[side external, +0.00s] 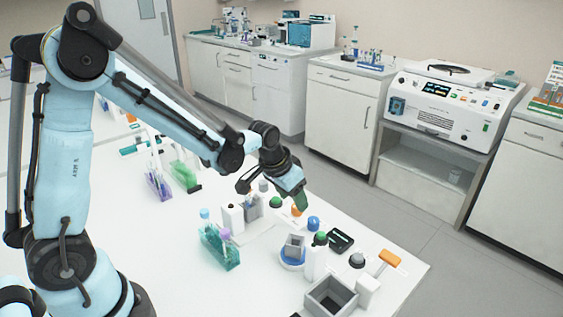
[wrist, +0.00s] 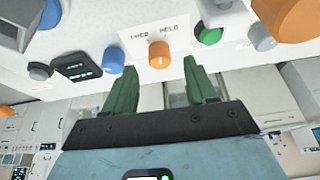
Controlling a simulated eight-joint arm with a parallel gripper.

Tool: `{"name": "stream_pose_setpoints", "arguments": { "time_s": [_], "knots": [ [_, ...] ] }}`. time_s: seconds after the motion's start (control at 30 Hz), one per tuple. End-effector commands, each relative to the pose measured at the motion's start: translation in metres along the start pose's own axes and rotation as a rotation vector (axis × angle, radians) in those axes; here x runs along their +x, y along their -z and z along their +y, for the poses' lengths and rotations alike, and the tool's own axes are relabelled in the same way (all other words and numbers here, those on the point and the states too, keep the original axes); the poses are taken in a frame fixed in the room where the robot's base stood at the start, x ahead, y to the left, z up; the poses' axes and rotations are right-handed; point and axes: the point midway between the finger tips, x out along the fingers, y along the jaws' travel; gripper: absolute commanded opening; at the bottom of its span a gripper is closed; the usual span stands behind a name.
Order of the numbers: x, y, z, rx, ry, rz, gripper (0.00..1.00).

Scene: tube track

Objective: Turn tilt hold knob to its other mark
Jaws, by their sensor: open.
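An orange knob (wrist: 160,55) stands on a white panel in the wrist view, beside a small label (wrist: 158,27) whose letters are partly legible and seem to end in HELD. In the side view this orange knob (side external: 297,210) shows just below my gripper. My gripper (wrist: 157,63) is open, with its two green fingers apart and the knob between and just beyond their tips. In the side view my gripper (side external: 299,200) hangs over the far side of the bench. I cannot tell contact, or which mark the knob points to.
A blue knob (wrist: 113,57) and a dark display (wrist: 77,67) lie left of the orange knob; a green button (wrist: 209,36) lies right. In the side view, a teal tube rack (side external: 220,247) and a grey open box (side external: 331,297) stand on the white bench.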

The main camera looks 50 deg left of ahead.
Motion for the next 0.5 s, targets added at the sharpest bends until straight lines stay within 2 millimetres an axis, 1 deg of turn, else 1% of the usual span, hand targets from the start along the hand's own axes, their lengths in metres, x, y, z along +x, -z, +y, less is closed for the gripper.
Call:
{"name": "stream_pose_setpoints", "arguments": {
  "time_s": [0.03,0.3,0.5],
  "knots": [
    [-0.008,-0.001,0.0,0.0,0.0,0.0,0.56],
    [-0.046,-0.001,0.0,0.0,0.0,0.0,0.56],
    [-0.071,-0.001,0.0,0.0,0.0,0.0,0.56]
  ]
}}
